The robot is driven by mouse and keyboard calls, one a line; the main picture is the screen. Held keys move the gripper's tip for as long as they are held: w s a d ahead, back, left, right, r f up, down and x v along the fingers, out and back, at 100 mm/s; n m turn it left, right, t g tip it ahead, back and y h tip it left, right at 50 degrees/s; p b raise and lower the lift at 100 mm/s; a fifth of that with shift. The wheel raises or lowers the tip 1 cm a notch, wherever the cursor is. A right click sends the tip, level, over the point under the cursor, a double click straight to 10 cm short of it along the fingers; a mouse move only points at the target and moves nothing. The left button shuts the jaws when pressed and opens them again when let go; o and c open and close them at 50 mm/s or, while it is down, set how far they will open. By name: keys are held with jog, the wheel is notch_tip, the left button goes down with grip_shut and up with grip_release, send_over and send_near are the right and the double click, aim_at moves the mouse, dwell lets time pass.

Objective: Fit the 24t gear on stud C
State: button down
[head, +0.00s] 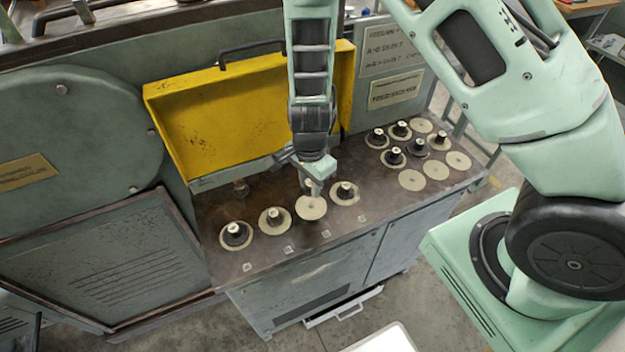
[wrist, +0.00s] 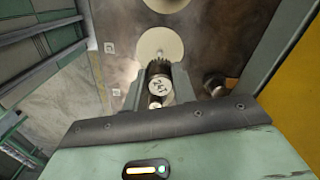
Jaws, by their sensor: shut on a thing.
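My gripper (head: 314,186) points down over the front row of the machine top, just above a pale disc (head: 310,208). In the wrist view, a dark toothed gear (wrist: 158,86) with a pale face marked "24T" sits at the jaws, and my gripper is shut on it. The gear overlaps the near edge of a pale disc (wrist: 160,44). In the head view the gear is mostly hidden by the jaws. Small tags (head: 326,234) lie in front of the row, too small to read, so I cannot tell which is C. No stud shows under the gear.
Several more gears (head: 393,157) and bare discs (head: 411,180) are at the right. A yellow raised cover (head: 230,110) is behind. A small knob (head: 240,188) stands at the back left.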

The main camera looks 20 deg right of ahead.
notch_tip(320, 180, down, 4)
jog(key=b, duration=0.3)
jog(key=shift+f+b, duration=0.15)
jog(key=shift+b, duration=0.25)
jog(key=shift+f, duration=0.55)
jog(key=shift+f+b, duration=0.55)
dwell(1.0)
jog(key=c, duration=1.1)
grip_release()
jog(key=shift+o, duration=0.2)
notch_tip(320, 180, up, 17)
jog(key=p, duration=0.2)
notch_tip(320, 180, up, 14)
jog(key=p, duration=1.4)
send_over(311, 205)
jog(key=shift+f, duration=0.3)
